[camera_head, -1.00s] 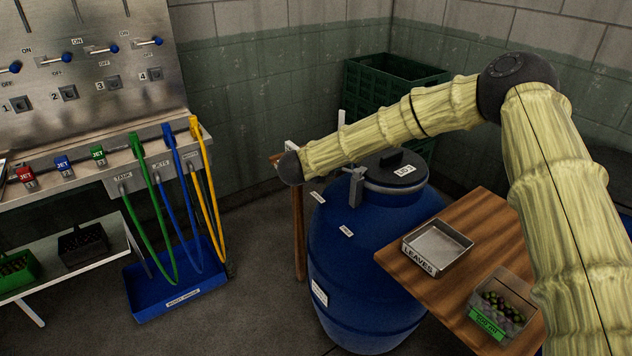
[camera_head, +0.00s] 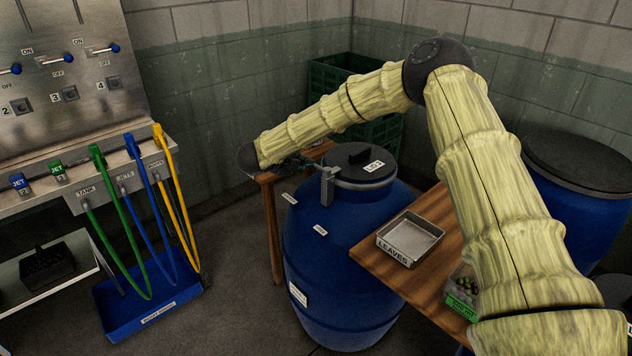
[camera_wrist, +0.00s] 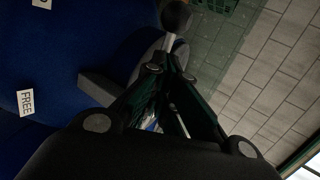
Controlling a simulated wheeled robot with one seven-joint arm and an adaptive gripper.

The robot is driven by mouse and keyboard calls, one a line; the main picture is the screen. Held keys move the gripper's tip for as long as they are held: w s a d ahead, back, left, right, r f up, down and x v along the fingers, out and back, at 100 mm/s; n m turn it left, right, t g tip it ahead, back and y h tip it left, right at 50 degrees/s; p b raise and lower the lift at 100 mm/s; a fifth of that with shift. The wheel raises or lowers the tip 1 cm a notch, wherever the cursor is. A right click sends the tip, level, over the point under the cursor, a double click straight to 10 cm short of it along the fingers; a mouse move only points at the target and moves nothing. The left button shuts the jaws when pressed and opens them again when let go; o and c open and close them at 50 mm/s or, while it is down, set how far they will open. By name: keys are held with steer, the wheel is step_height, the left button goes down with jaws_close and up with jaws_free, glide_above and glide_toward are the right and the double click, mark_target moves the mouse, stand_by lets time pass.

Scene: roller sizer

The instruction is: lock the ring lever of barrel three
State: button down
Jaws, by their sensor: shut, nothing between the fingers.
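The blue barrel (camera_head: 340,265) stands in the middle of the head view, with a dark lid (camera_head: 350,160) carrying a white tag that seems to read LID 3. A grey metal ring bracket (camera_head: 327,187) sits at its near left rim. In the wrist view, a metal lever (camera_wrist: 170,42) ends in a dark ball knob (camera_wrist: 177,17). The barrel's blue wall carries a FREE label (camera_wrist: 26,102). My gripper (camera_wrist: 173,66) is shut and empty, its fingertips right by the lever's rod; I cannot tell whether they touch.
A wooden table (camera_head: 400,275) with a LEAVES tray (camera_head: 411,238) stands close right of the barrel. A second blue barrel (camera_head: 575,195) is farther right. A green crate (camera_head: 335,80) stands behind. Hoses hang over a blue tray (camera_head: 150,310) at left.

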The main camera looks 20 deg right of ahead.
stand_by(0.3)
steer(key=b+v, duration=0.1)
steer(key=v, duration=1.3)
steer(key=shift+w+a, duration=0.25)
steer(key=shift+w, duration=0.15)
steer(key=s+f+n+t+y, duration=0.4)
steer(key=f+n, duration=0.5)
steer(key=f, duration=0.9)
steer(key=s+f+n+g+y, duration=0.1)
steer(key=s+f+n+y, duration=0.2)
steer(key=s+f+n, duration=0.9)
steer(key=s+d+f+n+g+y, duration=0.1)
steer(key=s+f+g, duration=0.1)
steer(key=s+f, duration=0.55)
steer(key=s+d+f+n+g+y, duration=0.15)
steer(key=s+f, duration=0.25)
steer(key=s, duration=0.7)
steer(key=s+d+f+n+g, duration=0.1)
steer(key=s+d+n+g, duration=0.1)
steer(key=s, duration=0.9)
steer(key=s+d+n+g, duration=0.2)
steer(key=s+n+g, duration=0.1)
steer(key=s, duration=0.8)
steer(key=shift+d+f+n+g+y, duration=0.3)
steer(key=shift+f+n+g+y, duration=0.05)
steer(key=shift+f+g+y, duration=0.1)
